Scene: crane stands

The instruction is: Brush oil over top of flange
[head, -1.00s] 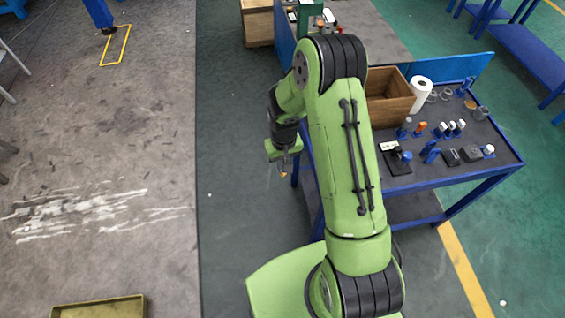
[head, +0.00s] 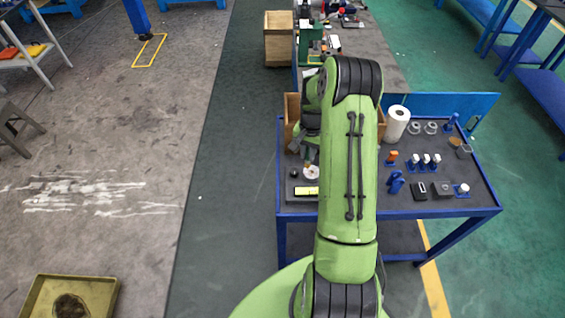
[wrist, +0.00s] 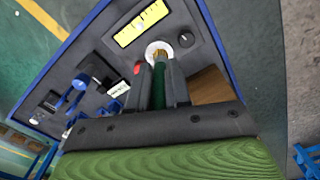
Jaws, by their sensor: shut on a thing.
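My gripper (wrist: 158,72) is shut on a green-handled brush (wrist: 158,92), which points away from the wrist camera. In the head view my gripper (head: 309,150) is over the left side of the blue table. The brush's brownish tip (head: 308,163) overlaps a pale round disc (head: 312,174), which looks like the flange. The disc also shows beyond my fingertips in the wrist view (wrist: 150,48). I cannot tell whether the tip touches it. The disc is at a dark device with a yellow display (head: 306,191). My fingers hide part of the disc.
A wooden box (head: 291,108) stands behind my arm, with a paper roll (head: 397,123) to its right. Grey rings (head: 414,128), blue holders (head: 396,182) and small items fill the table's right side.

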